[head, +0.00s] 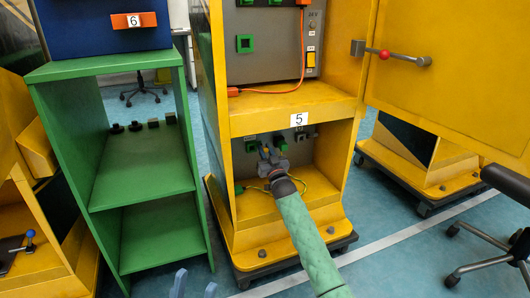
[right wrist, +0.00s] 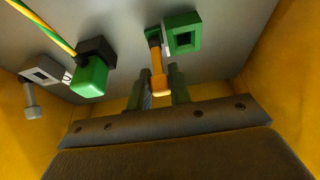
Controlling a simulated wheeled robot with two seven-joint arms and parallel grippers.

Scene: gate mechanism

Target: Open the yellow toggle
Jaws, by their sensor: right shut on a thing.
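The yellow toggle (right wrist: 158,82) hangs from the grey ceiling-like panel in the right wrist view, on a dark and green mount beside a green square socket (right wrist: 184,34). My right gripper (right wrist: 158,90) has a finger on each side of it and is shut on it. In the head view my right gripper (head: 270,158) reaches into the lower compartment of the yellow cabinet (head: 225,150) marked 5; the toggle cannot be made out there.
A green block plug (right wrist: 90,76) with a striped cable and a grey lever (right wrist: 30,98) are left of the toggle. Yellow walls enclose the compartment closely. A green shelf (head: 145,180) stands left; an open yellow door (head: 430,90) with a red-knobbed handle is at right.

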